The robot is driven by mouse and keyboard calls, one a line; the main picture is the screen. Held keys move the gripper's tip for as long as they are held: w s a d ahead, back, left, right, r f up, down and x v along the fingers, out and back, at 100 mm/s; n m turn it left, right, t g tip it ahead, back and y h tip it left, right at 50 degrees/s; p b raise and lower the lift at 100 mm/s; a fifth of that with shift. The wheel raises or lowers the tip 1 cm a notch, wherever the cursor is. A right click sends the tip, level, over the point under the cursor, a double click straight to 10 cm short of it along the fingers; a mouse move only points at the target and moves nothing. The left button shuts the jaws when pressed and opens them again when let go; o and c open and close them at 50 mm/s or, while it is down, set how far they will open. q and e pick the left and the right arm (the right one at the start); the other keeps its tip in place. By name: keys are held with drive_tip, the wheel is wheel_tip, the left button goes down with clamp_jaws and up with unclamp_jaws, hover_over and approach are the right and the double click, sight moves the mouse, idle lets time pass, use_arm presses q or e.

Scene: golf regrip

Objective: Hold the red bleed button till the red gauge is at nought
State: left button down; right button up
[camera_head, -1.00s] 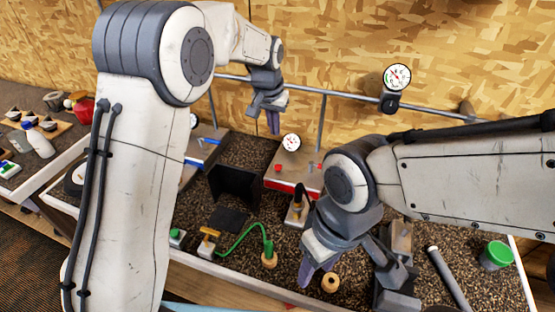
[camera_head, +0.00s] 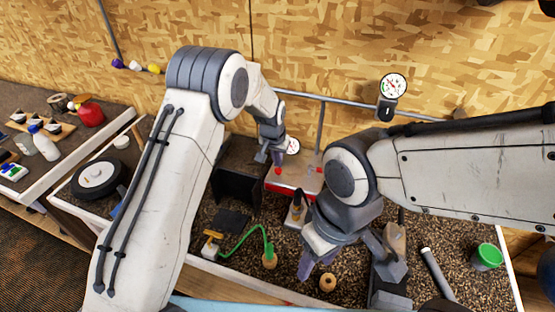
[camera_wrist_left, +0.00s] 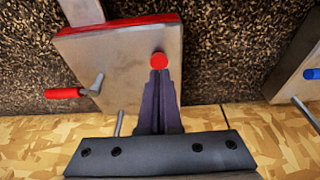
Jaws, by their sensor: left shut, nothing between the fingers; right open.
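The red-edged box (camera_head: 295,182) stands at the back of the bench, with a round white gauge (camera_head: 292,146) on it. The gauge is partly covered by my left gripper and too small to read. The red button (camera_head: 278,170) is on the box's top; it also shows in the left wrist view (camera_wrist_left: 158,60). My left gripper (camera_head: 277,160) is shut and empty, its fingertips (camera_wrist_left: 158,73) right at the button's edge. I cannot tell whether they press it. My right gripper (camera_head: 305,270) is open and empty above the front of the bench.
A red-handled lever (camera_wrist_left: 65,93) sits on the same box beside the button. A blue knob (camera_wrist_left: 312,73) is on a neighbouring box. A larger gauge (camera_head: 393,86) hangs on the rear rail. A green hose (camera_head: 245,240) and a wooden ring (camera_head: 328,282) lie near my right gripper.

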use_arm(q)
drive_tip(key=shift+f, duration=0.65)
